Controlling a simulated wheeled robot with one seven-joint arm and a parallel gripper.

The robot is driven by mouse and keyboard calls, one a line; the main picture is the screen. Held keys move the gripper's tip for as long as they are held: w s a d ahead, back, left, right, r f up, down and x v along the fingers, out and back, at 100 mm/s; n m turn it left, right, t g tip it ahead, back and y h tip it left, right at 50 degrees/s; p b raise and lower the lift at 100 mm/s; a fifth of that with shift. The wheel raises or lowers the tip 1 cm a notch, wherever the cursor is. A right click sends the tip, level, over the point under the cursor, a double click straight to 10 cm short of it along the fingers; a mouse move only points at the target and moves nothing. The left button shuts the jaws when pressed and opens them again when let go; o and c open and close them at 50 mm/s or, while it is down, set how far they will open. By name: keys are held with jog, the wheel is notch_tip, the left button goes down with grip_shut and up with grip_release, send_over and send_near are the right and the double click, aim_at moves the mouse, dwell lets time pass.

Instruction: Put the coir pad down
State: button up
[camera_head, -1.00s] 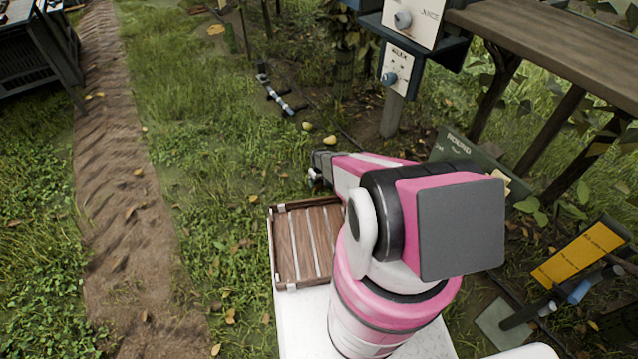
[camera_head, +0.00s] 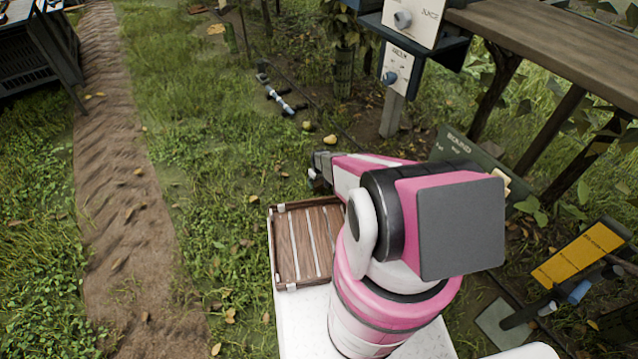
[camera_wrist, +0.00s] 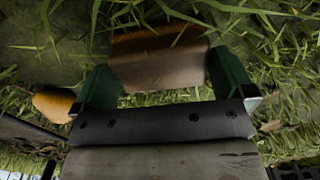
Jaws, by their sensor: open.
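The brown coir pad (camera_wrist: 158,60) is at the top middle of the wrist view, against the grass. My gripper (camera_wrist: 165,84) has its two green fingers spread, one on each side of the pad's near part. The gap looks slightly wider than the pad, and I cannot tell whether either finger touches it. In the head view my gripper (camera_head: 320,170) is just beyond the far right corner of the wooden crate, partly hidden by my arm. The pad cannot be made out in the head view.
A slatted wooden crate (camera_head: 307,243) sits in front of my arm. Yellow pears (camera_head: 330,140) lie on the grass beyond my gripper; a yellow fruit (camera_wrist: 54,104) shows left of the fingers. A post with panels (camera_head: 397,75) and a wooden bench (camera_head: 560,45) stand right. Grass left is open.

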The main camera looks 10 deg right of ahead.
notch_tip(320, 180, up, 11)
notch_tip(320, 180, up, 16)
jog(key=m, duration=0.1)
send_over(319, 182)
jog(key=s, duration=0.6)
jog(key=s+r+m, duration=0.1)
jog(key=s+r, duration=0.8)
jog(key=r, duration=0.3)
jog(key=s+r+m, duration=0.2)
jog(key=s+r, duration=0.6)
jog(key=r, duration=0.4)
jog(key=shift+s+r+m, duration=0.3)
jog(key=shift+s+r, duration=0.05)
jog(key=shift+s, duration=0.05)
